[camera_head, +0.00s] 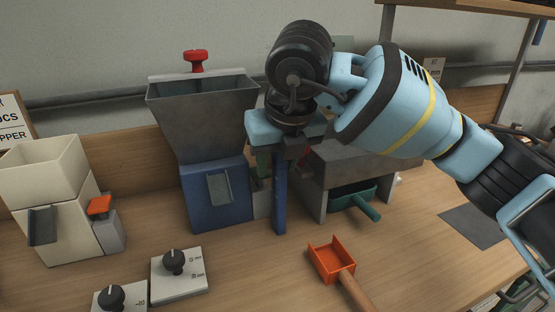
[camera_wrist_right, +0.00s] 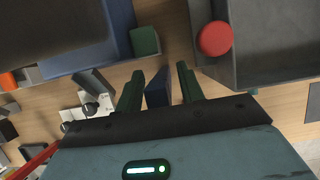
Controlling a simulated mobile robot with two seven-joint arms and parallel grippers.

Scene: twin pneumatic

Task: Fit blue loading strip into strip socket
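The blue loading strip (camera_head: 279,200) stands upright in the head view, between the blue machine and the grey machine, under my right gripper (camera_head: 283,155). In the right wrist view, the strip (camera_wrist_right: 157,88) lies between the two green fingers of my right gripper (camera_wrist_right: 159,85). A gap shows on each side of the strip, so the gripper looks open around it. The strip's upper end is hidden by the gripper in the head view. I cannot clearly pick out the strip socket. My left gripper is not in view.
The blue hopper machine (camera_head: 217,195) stands close left of the strip. The grey machine (camera_head: 350,168) with a green scoop (camera_head: 358,200) stands close right. An orange scoop (camera_head: 330,260) lies in front. A cream hopper (camera_head: 48,195) and dial boxes (camera_head: 180,280) are at left.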

